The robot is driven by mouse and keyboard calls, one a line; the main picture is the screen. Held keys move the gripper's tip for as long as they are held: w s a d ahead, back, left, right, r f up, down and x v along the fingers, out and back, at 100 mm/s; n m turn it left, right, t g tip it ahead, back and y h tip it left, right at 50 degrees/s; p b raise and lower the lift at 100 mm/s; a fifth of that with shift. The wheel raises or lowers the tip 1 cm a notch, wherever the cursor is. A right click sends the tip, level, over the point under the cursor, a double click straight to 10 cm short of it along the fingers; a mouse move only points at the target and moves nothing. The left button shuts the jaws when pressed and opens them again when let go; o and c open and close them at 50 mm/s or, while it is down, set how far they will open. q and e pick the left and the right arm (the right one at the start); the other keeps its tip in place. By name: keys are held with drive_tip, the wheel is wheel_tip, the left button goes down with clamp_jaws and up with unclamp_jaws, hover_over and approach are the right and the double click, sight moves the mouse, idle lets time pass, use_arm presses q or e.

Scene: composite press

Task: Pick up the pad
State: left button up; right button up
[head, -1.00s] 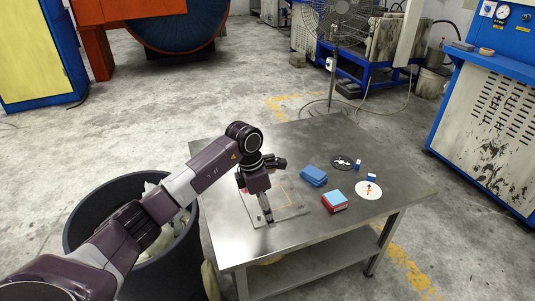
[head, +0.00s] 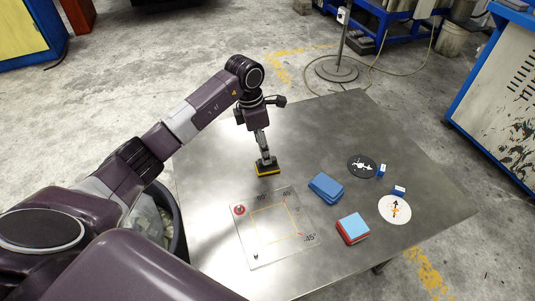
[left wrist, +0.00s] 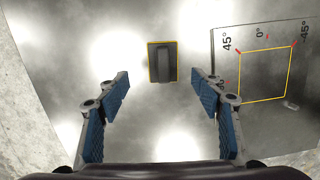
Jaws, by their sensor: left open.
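The pad is a small black block with a yellow edge (head: 268,170). It lies on the metal table behind the clear template plate, and it also shows in the left wrist view (left wrist: 162,62). My left gripper (head: 265,158) points down just above the pad, and its lower end hides part of it in the head view. In the left wrist view the blue-padded fingers (left wrist: 161,80) are spread wide. The pad lies ahead of them, between their lines, with clear space on both sides. My right gripper is not in view.
The clear template plate (head: 245,247) with a yellow square and angle marks lies near the pad. Blue sheets (head: 326,187), a blue-and-red stack (head: 353,229), a black disc (head: 362,166) and a white disc (head: 394,209) lie to the right. The table's back is clear (head: 320,125).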

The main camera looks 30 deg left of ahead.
use_arm(q)
drive_tip(key=f, duration=0.1)
drive_tip(key=d+f, duration=0.1)
drive_tip(key=shift+s+f+p, duration=0.15)
drive_tip(key=shift+f+p, duration=0.15)
drive_tip(key=shift+f, duration=0.05)
drive_tip(key=f, duration=0.3)
drive_tip(key=shift+w+d+f, duration=0.2)
drive_tip(key=shift+w+f, duration=0.15)
drive_tip(key=shift+f+p, duration=0.3)
drive_tip(key=c, duration=1.3)
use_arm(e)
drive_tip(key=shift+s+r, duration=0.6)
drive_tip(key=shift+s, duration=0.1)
use_arm(q)
drive_tip(key=shift+r, duration=0.15)
wheel_tip(320, 180, up, 20)
drive_tip(key=p, duration=1.3)
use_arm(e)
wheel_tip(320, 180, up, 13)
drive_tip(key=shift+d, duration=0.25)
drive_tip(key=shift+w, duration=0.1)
